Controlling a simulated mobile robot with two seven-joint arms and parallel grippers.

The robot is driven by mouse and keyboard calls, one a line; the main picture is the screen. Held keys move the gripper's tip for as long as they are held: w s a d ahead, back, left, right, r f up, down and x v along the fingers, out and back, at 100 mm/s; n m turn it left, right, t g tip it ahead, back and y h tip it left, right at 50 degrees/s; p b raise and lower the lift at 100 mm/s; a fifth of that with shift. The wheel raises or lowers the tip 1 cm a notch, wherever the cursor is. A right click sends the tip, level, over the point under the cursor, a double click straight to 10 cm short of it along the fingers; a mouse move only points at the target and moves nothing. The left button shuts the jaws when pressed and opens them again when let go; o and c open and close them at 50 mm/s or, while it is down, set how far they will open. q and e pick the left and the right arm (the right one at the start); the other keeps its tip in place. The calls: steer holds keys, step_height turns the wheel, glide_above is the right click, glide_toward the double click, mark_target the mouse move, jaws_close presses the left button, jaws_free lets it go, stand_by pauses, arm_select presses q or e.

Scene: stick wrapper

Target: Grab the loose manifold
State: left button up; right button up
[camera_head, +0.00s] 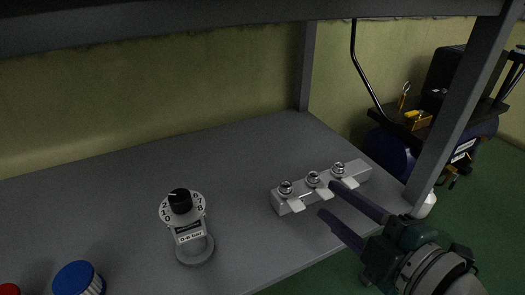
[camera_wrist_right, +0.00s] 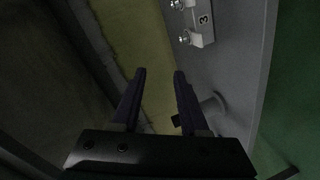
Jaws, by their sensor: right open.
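The manifold (camera_head: 300,190) is a silver bar with three round valve fittings and small pale tabs along it. It lies on the right part of the grey shelf in the head view. One end, marked 3, shows at the top of the right wrist view (camera_wrist_right: 204,21). My right gripper (camera_head: 327,198) is open, with its two dark fingers reaching in from the lower right and overlapping the manifold's near side in the picture. In the right wrist view the gap between the fingertips (camera_wrist_right: 160,73) is empty, with the manifold above and right of it. My left gripper is not in view.
A grey dial stand with a black knob (camera_head: 180,201) stands left of the manifold. A blue ribbed cap (camera_head: 78,278) and a red item (camera_head: 9,289) are at the lower left. A shelf post (camera_head: 460,105) rises at the right. The back of the shelf is clear.

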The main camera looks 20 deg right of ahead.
mark_target(324, 181)
steer(key=d+f+n+t+h+b, duration=0.15)
steer(key=d+f+h+b, duration=0.35)
steer(key=d+f+b, duration=0.5)
steer(key=w, duration=0.3)
steer(key=shift+w+d+f+t+b, duration=0.25)
steer(key=shift+w+d+t+b, duration=0.05)
steer(key=shift+w+t+b, duration=0.1)
steer(key=w+b, duration=0.2)
steer(key=w, duration=0.1)
steer(key=w+d+b, duration=0.1)
steer(key=w, duration=0.1)
steer(key=shift+r, duration=0.25)
steer(key=shift+w+r, duration=0.1)
steer(key=shift+w, duration=0.05)
steer(key=shift+c, duration=1.4)
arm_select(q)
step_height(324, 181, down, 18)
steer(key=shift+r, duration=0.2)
arm_select(e)
jaws_close()
